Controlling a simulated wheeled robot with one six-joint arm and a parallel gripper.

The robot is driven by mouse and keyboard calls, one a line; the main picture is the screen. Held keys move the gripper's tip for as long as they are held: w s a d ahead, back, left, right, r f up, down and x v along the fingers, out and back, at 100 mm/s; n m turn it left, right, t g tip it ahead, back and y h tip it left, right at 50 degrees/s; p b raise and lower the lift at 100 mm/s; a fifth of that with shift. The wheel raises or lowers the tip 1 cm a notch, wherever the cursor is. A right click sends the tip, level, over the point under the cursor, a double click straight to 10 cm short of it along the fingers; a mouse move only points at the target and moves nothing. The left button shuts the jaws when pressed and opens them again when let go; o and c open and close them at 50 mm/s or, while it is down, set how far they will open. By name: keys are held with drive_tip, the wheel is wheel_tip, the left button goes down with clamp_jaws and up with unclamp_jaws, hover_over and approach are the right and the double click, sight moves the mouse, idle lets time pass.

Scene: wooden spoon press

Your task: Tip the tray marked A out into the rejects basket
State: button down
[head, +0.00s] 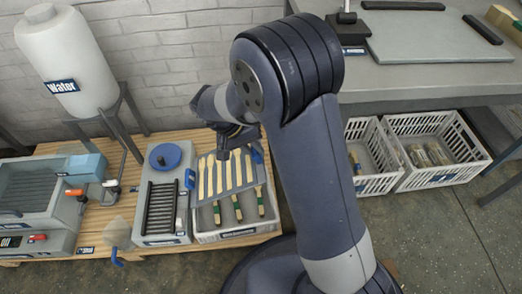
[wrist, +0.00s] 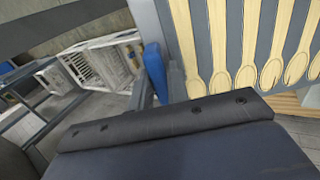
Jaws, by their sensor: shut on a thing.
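A flat grey tray (head: 247,185) with several pale wooden spoons in a row is held in my gripper (head: 230,148). In the wrist view the tray (wrist: 231,25) fills the upper right, steeply tilted, with the spoons (wrist: 222,80) side by side on it. A blue piece (wrist: 155,72) shows beside the tray there. No letter on this tray can be read. My gripper is shut on the tray, its fingertips partly hidden. Under the tray in the head view is a light grey crate (head: 205,238) with several green-banded spoons; its label is too small to read.
Two white slatted baskets (head: 366,131) (head: 398,181) stand on the floor under the grey bench (head: 400,103) at right, with things inside; their labels are unreadable. A roller machine (head: 160,240) and a water tank (head: 75,75) are at left. My arm covers the middle.

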drive_tip(key=a+h, duration=0.2)
drive_tip(key=a+h+p, duration=0.1)
drive_tip(key=a+h, duration=0.1)
drive_tip(key=a+r+h+p, duration=0.1)
drive_tip(key=a+h, duration=0.1)
drive_tip(key=shift+s+a, duration=0.15)
drive_tip(key=shift+s, duration=0.05)
drive_tip(key=shift+a+r+t+h, duration=0.2)
drive_tip(key=shift+a+t+h, duration=0.1)
drive_tip(key=shift+a+h, duration=1.35)
drive_tip(key=shift+d, duration=0.15)
